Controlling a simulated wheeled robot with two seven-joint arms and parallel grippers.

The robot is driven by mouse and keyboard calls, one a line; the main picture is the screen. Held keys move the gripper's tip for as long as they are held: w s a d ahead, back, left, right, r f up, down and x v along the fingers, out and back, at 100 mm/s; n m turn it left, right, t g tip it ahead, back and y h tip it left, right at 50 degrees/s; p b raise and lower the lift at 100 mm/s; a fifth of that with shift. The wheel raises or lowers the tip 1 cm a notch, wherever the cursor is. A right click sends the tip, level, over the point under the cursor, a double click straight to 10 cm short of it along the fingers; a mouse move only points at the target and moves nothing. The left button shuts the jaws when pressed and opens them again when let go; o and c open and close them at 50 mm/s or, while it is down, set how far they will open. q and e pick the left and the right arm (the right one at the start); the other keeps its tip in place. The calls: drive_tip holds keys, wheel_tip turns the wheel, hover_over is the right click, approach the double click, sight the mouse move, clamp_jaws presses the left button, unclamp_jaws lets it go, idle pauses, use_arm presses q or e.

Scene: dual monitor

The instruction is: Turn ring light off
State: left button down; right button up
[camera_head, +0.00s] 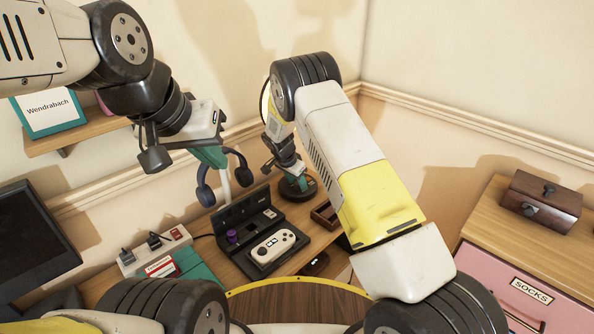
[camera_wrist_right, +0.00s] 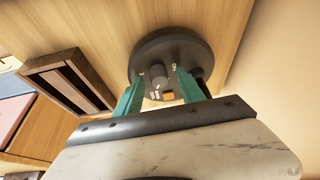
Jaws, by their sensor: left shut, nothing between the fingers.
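The ring light's round dark base (camera_wrist_right: 172,48) stands on the wooden desk in the right wrist view, with small controls on it, including a small orange-lit part (camera_wrist_right: 168,96). The base also shows in the head view (camera_head: 299,192), while the ring itself is mostly hidden behind my right arm. My right gripper (camera_wrist_right: 160,76) is open, its teal fingers apart over the base and its controls; whether they touch is unclear. It also shows in the head view (camera_head: 290,175). My left gripper (camera_head: 212,157) is shut and empty, raised near the headphones.
Blue headphones (camera_head: 204,192) hang on a stand at the desk's back. An open black case holds a white controller (camera_head: 273,246). A small wooden tray (camera_head: 324,215) lies beside the base. A dark monitor (camera_head: 35,237) stands left. A pink drawer cabinet (camera_head: 500,285) is right.

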clamp_jaws()
drive_tip(key=shift+n, duration=0.4)
drive_tip(key=n+y, duration=0.1)
drive_tip(key=n, duration=0.1)
drive_tip(key=n+y, duration=0.1)
drive_tip(key=n, duration=0.1)
drive_tip(key=shift+d+t, duration=0.2)
drive_tip(key=shift+t, duration=0.2)
drive_tip(key=n+y, duration=0.1)
drive_tip(key=n, duration=0.2)
drive_tip(key=n+y, duration=0.1)
drive_tip(key=n, duration=0.1)
drive_tip(key=shift+d+n, duration=0.15)
drive_tip(key=shift+n, duration=0.25)
drive_tip(key=n+y, duration=0.1)
drive_tip(key=n, duration=0.2)
drive_tip(key=n+g+y, duration=0.1)
drive_tip(key=n, duration=0.2)
drive_tip(key=shift+w+d+n+g, duration=0.1)
drive_tip(key=shift+n+g, duration=0.2)
drive_tip(key=n+g, duration=0.1)
drive_tip(key=n, duration=0.2)
drive_tip(key=n+g+y, duration=0.1)
drive_tip(key=n, duration=0.2)
drive_tip(key=shift+w+n+g, duration=0.1)
drive_tip(key=shift+n+g, duration=0.2)
drive_tip(key=shift+n, duration=0.1)
